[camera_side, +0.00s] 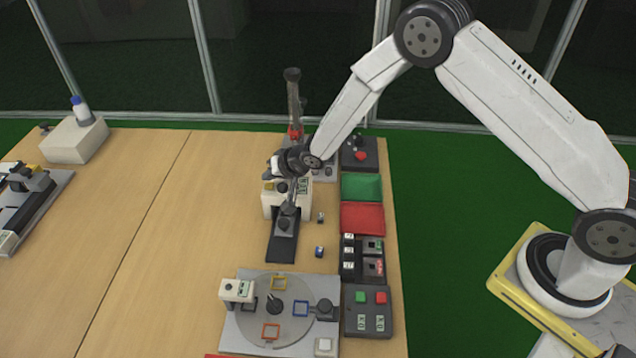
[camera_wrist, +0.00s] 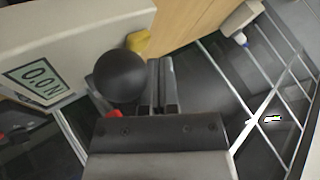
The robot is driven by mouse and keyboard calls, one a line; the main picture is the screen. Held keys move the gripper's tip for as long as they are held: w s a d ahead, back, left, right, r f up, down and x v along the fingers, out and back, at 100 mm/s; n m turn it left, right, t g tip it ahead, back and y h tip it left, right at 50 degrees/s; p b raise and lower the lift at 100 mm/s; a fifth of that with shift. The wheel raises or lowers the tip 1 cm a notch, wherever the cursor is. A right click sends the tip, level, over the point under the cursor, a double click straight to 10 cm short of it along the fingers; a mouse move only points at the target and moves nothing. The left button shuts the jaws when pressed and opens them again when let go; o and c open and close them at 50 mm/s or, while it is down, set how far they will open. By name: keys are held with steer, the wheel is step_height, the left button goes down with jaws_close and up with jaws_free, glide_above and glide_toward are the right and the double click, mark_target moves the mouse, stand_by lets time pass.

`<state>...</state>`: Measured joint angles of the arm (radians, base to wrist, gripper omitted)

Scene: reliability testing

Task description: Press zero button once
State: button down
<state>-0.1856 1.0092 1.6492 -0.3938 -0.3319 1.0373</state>
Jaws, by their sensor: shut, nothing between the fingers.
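A cream force gauge (camera_side: 268,203) stands upright on the table, below my gripper in the side view. My gripper (camera_side: 272,168) is at the gauge's top in the side view. Its fingers (camera_wrist: 163,70) are shut and empty, just right of the knob in the wrist view. Whether they touch anything is unclear.
A dark stand base (camera_side: 283,249) lies in front of the gauge. Green (camera_side: 361,187) and red (camera_side: 362,218) trays and button boxes (camera_side: 368,323) line the right edge. A turntable (camera_side: 257,320) is at the front. The table's middle left (camera_side: 150,230) is clear.

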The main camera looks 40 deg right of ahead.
mark_target(272, 186)
steer(key=shift+r, duration=0.1)
steer(key=shift+r, duration=2.45)
steer(key=s+d+r+n+g+h, duration=0.25)
steer(key=s+d+r, duration=0.45)
steer(key=s+d, duration=0.45)
steer(key=s+d+r+n+g, duration=0.1)
steer(key=s+r+n+g, duration=0.1)
steer(key=s, duration=1.6)
steer(key=shift+s+d+g+h, duration=0.15)
steer(key=shift+d+g+h, duration=0.2)
steer(key=shift+g, duration=0.4)
steer(key=shift+r, duration=0.15)
